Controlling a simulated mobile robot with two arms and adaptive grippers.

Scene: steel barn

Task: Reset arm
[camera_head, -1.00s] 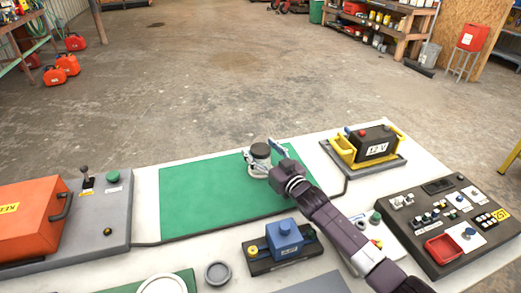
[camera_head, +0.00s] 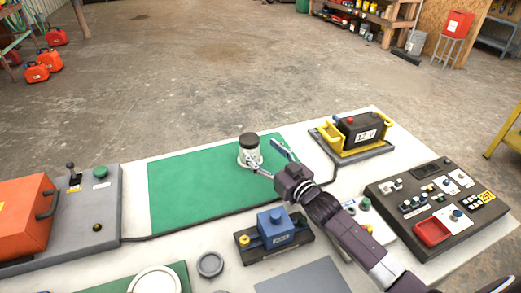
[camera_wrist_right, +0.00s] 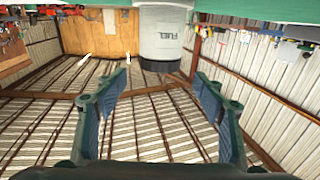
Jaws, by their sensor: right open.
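A pale jar with a dark lid (camera_head: 249,150) stands upright on the green mat (camera_head: 190,190), near its right part. The jar marked FUEL also shows upside down in the right wrist view (camera_wrist_right: 158,30), beyond and between the fingertips. My right gripper (camera_head: 270,156) is open and empty, just to the right of the jar, with a finger toward either side. Both spread fingers show in the right wrist view (camera_wrist_right: 160,88), apart from the jar. My left gripper is not in view.
An orange machine (camera_head: 25,218) is at the left. A blue device (camera_head: 276,230) and a grey ring (camera_head: 210,265) lie in front of the mat. A yellow-handled 12 V battery box (camera_head: 355,137) is behind my arm, and a dark control panel (camera_head: 437,207) is at right.

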